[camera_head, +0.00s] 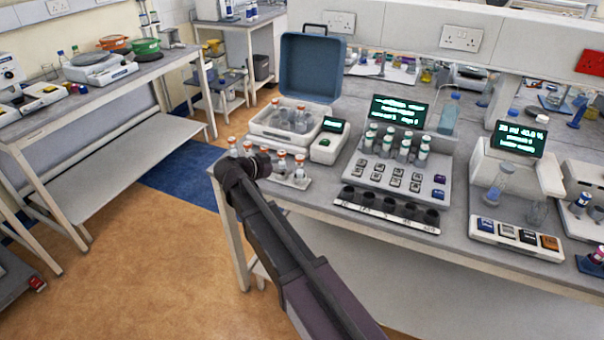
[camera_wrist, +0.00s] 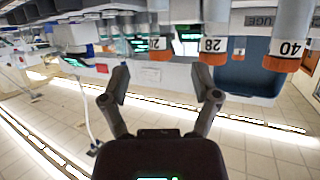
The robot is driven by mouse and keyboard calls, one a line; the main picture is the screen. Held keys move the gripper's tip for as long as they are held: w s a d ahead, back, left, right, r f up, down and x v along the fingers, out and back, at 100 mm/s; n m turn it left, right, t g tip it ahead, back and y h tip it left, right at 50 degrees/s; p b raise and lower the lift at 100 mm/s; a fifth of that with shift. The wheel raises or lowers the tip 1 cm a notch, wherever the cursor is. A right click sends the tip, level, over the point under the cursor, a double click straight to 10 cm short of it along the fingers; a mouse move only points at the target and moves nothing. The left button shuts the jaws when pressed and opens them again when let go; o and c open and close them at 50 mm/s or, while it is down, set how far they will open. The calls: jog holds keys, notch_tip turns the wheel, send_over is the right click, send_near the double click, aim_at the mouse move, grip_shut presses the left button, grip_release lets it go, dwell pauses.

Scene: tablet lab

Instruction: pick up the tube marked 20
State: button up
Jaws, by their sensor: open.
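In the wrist view, orange-capped tubes line the top edge and appear upside down. One tube (camera_wrist: 213,50) reads 28 and another (camera_wrist: 286,48) reads 40. Further left, a smaller tube (camera_wrist: 160,51) has a label starting with 2; its second digit is unclear, so I cannot confirm it is 20. My gripper (camera_wrist: 163,88) is open and empty, its fingers apart from the tubes. In the head view, orange-capped tubes (camera_head: 299,171) stand in a low white rack (camera_head: 293,183) at the bench's left front. My arm covers part of this rack and hides the gripper.
Behind the rack is a white unit (camera_head: 262,130) with an open blue lid (camera_head: 313,68) and more orange-capped tubes. A small green display (camera_head: 333,124) is beside it. Right of it stand a tube console (camera_head: 374,172) and a row of dark holes (camera_head: 388,210). Floor (camera_head: 130,245) is clear at left.

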aim_at(297, 166)
jog(key=shift+b+x, duration=0.35)
jog(key=shift+x, duration=1.15)
jog(key=shift+w+d+f+b, duration=0.25)
jog(key=shift+f+b, duration=0.05)
jog(key=shift+b+x, duration=0.95)
jog(key=shift+x, duration=1.2)
jog(key=shift+s+f, duration=0.1)
jog(key=c, duration=1.1)
